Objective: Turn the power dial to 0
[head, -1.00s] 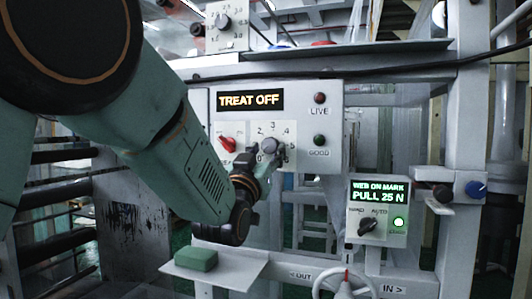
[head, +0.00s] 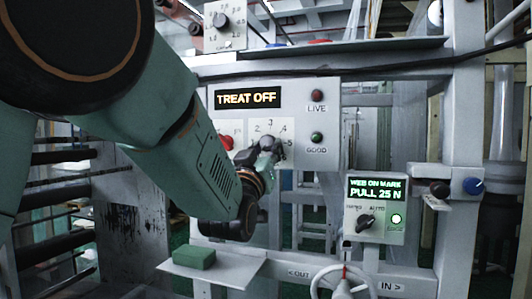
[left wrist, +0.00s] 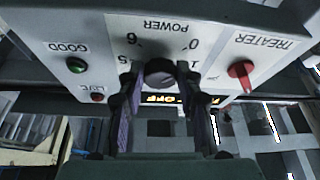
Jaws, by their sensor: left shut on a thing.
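The power dial (head: 268,143) is a dark grey round knob on a white plate with numbers around it, on the panel under the lit "TREAT OFF" sign (head: 247,97). In the left wrist view the dial (left wrist: 160,72) shows upside down, with 0 and 1 to its right and 5 and 6 to its left. My left gripper (head: 270,155) is shut on the dial. Its two dark fingers (left wrist: 160,95) stand on either side of the knob. The dial's pointer cannot be made out. My right gripper is not in view.
LIVE (head: 317,96) and GOOD (head: 317,137) lamps are on the panel's right. Below are a "PULL 25 N" box (head: 376,228), a shelf with a green block (head: 195,258) and a handwheel (head: 343,275).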

